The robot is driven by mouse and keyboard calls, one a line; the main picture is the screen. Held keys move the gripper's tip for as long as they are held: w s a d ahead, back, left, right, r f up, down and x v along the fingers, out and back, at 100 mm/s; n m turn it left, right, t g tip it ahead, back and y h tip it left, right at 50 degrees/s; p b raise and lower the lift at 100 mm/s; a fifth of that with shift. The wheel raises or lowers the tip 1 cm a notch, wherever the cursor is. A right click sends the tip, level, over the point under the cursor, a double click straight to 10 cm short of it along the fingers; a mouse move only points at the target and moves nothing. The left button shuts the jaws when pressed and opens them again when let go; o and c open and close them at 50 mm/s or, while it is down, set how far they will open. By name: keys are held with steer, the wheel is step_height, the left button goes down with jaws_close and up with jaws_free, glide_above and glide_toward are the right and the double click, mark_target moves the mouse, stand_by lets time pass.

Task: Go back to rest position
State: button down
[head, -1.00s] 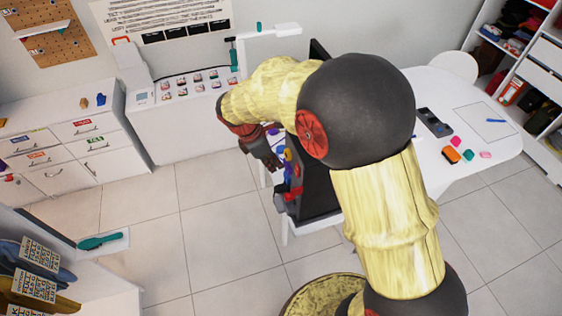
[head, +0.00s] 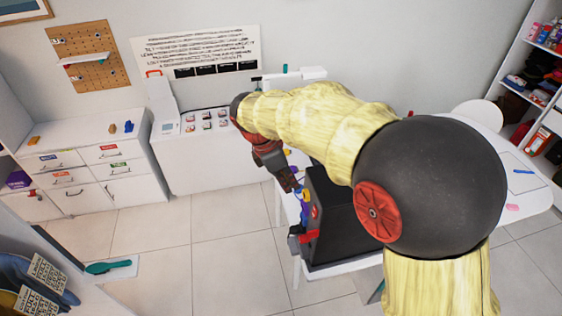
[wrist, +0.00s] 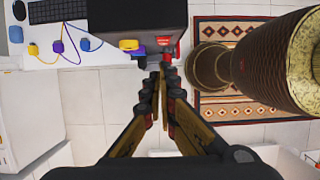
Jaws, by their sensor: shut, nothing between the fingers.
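My gripper (head: 288,180) is at the end of my yellow and black arm, pointing down beside the black box (head: 338,225) on the white table. In the wrist view my gripper (wrist: 160,68) has its fingertips together with nothing between them. The tips are close to the front of the black box (wrist: 140,18), near its yellow knob (wrist: 129,45) and red part (wrist: 168,53). I cannot tell whether they touch it. My arm hides much of the table in the head view.
The white table (head: 535,197) extends right of my arm. A white counter (head: 215,160) with small items and a drawer cabinet (head: 85,185) stand left. A green brush (head: 105,267) lies at lower left. Tiled floor (head: 230,255) is clear. A patterned rug (wrist: 240,108) shows in the wrist view.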

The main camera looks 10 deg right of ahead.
steer(key=s+d+f+m+t+y+b, duration=0.1)
steer(key=s+f+m+t+y+b, duration=0.1)
steer(key=s+f+m+b, duration=0.7)
steer(key=s+d+f+m+t+y+b, duration=0.1)
steer(key=s+f+m+t+y+b, duration=0.1)
steer(key=s+f+m+b, duration=0.6)
steer(key=s+m+t+b, duration=0.1)
steer(key=s+b, duration=0.4)
steer(key=b, duration=0.4)
steer(key=shift+s+d+f+t, duration=0.3)
steer(key=shift+s+d+f, duration=0.05)
steer(key=shift+s+d, duration=0.05)
